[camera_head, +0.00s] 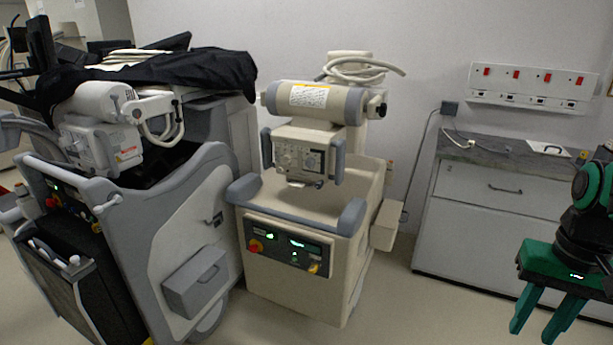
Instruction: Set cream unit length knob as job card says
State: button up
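The cream unit (301,262) stands in the middle, against the wall. Its upper head carries a control box (302,155) with knobs on its face, too small to tell which is the length knob or how it is set. A lower front panel (284,247) has green lit displays and red and yellow knobs. A white card (546,148) lies on the grey counter at the right; it may be the job card, and its writing cannot be read. My gripper (535,318) is at the lower right, its two green fingers apart and empty, well away from the cream unit.
A grey cart (190,215), partly covered by a black cloth (190,70), stands close at the left of the cream unit. A cabinet (490,200) stands at the right under a socket strip (530,87). Floor is clear between unit and cabinet.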

aim_at(310, 162)
jog(key=u, duration=0.35)
jog(key=i, duration=1.2)
jog(key=z, duration=0.15)
